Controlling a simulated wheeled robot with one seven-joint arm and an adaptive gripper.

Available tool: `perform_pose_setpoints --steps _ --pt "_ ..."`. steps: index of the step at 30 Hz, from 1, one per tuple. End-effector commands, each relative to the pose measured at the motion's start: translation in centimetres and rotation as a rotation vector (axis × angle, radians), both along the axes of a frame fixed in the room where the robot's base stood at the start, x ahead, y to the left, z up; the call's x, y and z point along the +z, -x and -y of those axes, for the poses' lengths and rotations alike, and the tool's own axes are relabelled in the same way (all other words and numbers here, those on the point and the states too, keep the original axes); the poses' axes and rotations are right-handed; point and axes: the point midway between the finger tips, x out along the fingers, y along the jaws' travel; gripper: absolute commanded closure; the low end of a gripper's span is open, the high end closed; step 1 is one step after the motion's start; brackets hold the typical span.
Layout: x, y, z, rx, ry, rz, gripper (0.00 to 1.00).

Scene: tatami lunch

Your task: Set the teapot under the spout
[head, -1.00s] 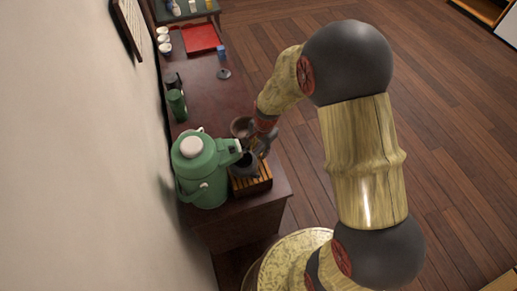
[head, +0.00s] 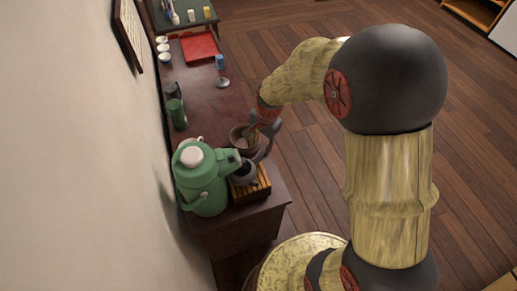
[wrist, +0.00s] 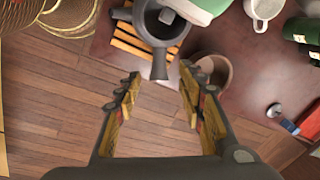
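The dark grey teapot (head: 243,176) stands lidless on a slatted wooden tray (head: 262,187), beside the green air pot (head: 203,178). The air pot's spout (head: 232,157) reaches over the teapot's opening in the head view. In the wrist view the teapot (wrist: 143,22) is at the top, with its handle (wrist: 160,68) pointing towards my gripper. My gripper (wrist: 158,76) is open and empty. The handle's end lies at the gap between the fingertips, held by neither. It also shows in the head view (head: 262,150), where the fingers are partly hidden.
A brown bowl (wrist: 214,70) stands close to my right finger in the wrist view. A grey round lid (head: 222,83), green canisters (head: 177,113), a red tray (head: 198,46) and white cups (head: 163,48) are farther along the counter. Mid-counter is fairly clear.

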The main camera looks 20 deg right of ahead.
Motion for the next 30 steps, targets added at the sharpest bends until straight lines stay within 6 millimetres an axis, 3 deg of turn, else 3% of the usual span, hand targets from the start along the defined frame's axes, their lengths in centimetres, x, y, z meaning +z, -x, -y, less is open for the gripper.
perform_pose_setpoints --steps 7,11,15,21,27,30 --pt "2.8 0.4 0.1 0.024 0.005 0.014 0.60" --pt "7.1 1.8 -0.2 0.139 0.031 0.066 0.60" --pt "13.7 5.4 -0.6 0.355 0.094 0.152 0.60" --pt "20.8 12.5 -0.9 0.673 0.217 0.266 0.60" --pt "23.8 18.3 -0.8 0.904 0.333 0.338 0.60" --pt "24.2 19.9 -0.7 0.967 0.368 0.351 0.60"
